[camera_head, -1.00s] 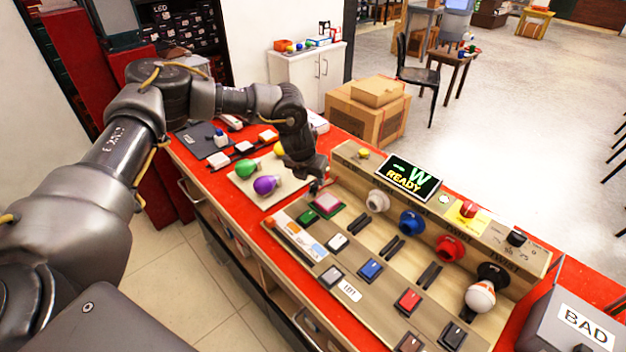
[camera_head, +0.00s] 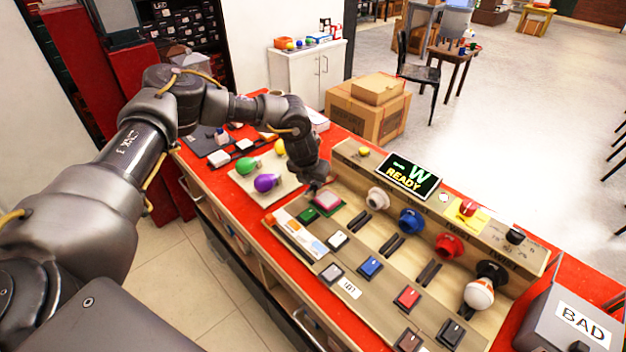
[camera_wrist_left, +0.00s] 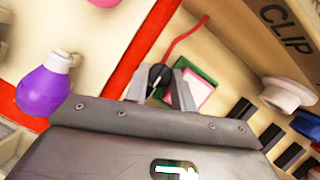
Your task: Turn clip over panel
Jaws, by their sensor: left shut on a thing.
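My left gripper (camera_head: 317,184) hangs over the left end of the wooden test board, beside a pink panel with a green edge (camera_head: 327,201). In the left wrist view the gripper (camera_wrist_left: 160,85) is shut on a small black clip (camera_wrist_left: 158,76) with a red lead running up from it. The same green-edged pink panel (camera_wrist_left: 197,92) lies just right of the clip there. I cannot tell whether the clip touches it. In the head view the clip is mostly hidden by the gripper. My right gripper is not in view.
Green and purple bulbs (camera_head: 267,182) lie on a pale tray to the left. A grey BAD bin (camera_head: 565,325) is front right.

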